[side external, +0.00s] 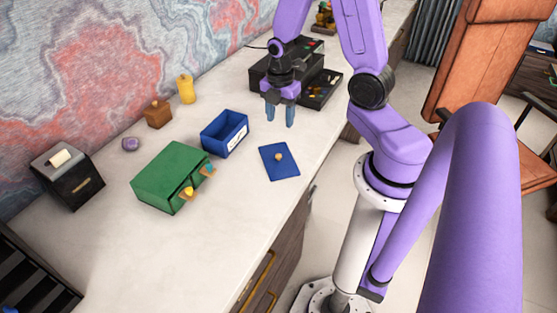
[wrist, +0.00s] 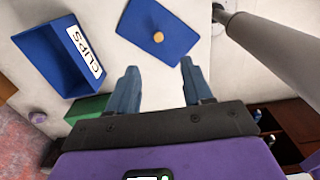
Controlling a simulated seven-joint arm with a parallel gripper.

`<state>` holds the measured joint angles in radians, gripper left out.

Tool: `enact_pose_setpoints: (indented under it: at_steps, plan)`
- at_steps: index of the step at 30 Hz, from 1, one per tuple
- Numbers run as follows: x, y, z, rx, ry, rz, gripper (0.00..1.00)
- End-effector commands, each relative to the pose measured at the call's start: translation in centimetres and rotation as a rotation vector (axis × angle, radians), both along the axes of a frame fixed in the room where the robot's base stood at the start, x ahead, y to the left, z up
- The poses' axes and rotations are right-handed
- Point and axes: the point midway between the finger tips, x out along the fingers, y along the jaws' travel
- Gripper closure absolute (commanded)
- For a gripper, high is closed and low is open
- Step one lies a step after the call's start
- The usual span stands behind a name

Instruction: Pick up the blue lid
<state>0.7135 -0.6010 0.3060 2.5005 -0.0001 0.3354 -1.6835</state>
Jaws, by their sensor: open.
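The blue lid (side external: 279,165) is a flat rectangle with a small tan knob at its centre, lying on the white desk top. In the wrist view the lid (wrist: 146,22) is at the top, ahead of the fingertips. My gripper (side external: 279,119) is open and empty, above the desk and behind the lid in the side view. Its two blue fingers also show in the wrist view (wrist: 159,70), with a clear gap between them.
A black organiser (side external: 275,72) is behind my gripper. A yellow cylinder (side external: 186,89), a brown block (side external: 158,114) and a purple ball (side external: 131,144) stand by the wall. The desk (side external: 240,210) is clear in front of the lid.

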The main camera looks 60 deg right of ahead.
Motion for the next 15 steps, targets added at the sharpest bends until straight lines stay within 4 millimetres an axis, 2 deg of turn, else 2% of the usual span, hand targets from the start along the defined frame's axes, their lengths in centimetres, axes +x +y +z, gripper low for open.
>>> enact_pose_setpoints:
  at_steps: [15]
  plan:
    - [-0.1, 0.0, -6.0, 0.000, 0.004, -0.001, 0.50]
